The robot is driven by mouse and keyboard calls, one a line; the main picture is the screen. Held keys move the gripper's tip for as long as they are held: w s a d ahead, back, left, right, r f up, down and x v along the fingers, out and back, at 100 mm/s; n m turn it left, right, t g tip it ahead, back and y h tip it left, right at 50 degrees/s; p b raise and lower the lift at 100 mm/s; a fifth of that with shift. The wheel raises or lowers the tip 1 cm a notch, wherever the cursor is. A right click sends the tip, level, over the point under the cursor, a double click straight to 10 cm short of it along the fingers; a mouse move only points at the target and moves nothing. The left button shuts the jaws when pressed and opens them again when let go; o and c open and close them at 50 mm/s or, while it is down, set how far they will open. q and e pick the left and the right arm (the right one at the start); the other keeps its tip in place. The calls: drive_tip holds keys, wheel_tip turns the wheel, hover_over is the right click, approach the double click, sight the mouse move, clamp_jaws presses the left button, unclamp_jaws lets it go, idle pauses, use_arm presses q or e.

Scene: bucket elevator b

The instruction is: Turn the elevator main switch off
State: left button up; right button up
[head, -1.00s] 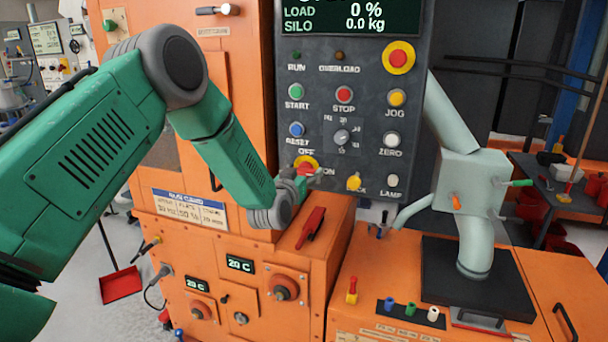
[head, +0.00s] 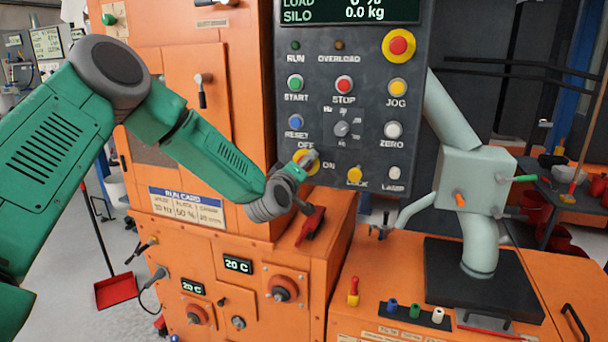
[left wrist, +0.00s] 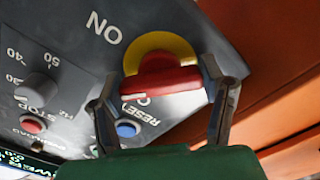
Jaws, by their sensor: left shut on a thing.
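The main switch is a red bar knob on a round yellow plate, between the OFF and ON labels on the dark control panel (head: 360,200). In the head view my left gripper (head: 310,160) covers most of it, and only part of the yellow plate (head: 313,168) shows. In the left wrist view the red knob (left wrist: 160,80) sits between the two fingers of my left gripper (left wrist: 165,98), which is shut on it. The ON label is in plain sight there; the OFF label is mostly hidden behind the knob. My right gripper is in neither view.
The blue reset button (head: 296,122) is just above the switch and the yellow lock knob (head: 355,175) to its right. A pale pipe (head: 475,180) stands at the right.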

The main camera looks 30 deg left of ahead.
use_arm(q)
drive_tip(key=n+b, duration=0.1)
drive_tip(key=n, duration=0.1)
drive_tip(key=n+b, duration=0.1)
drive_tip(key=shift+a+f+n+b, duration=0.2)
drive_tip(key=shift+f+n+b, duration=0.1)
drive_tip(key=shift+n, duration=0.1)
drive_tip(key=shift+n+b, duration=1.35)
drive_tip(key=shift+n, duration=0.45)
drive_tip(key=shift+s, duration=0.1)
drive_tip(key=o, duration=1.1)
drive_tip(key=shift+a, duration=0.1)
drive_tip(key=shift+s, duration=0.2)
drive_tip(key=v, duration=1.1)
drive_tip(key=shift+s, duration=0.25)
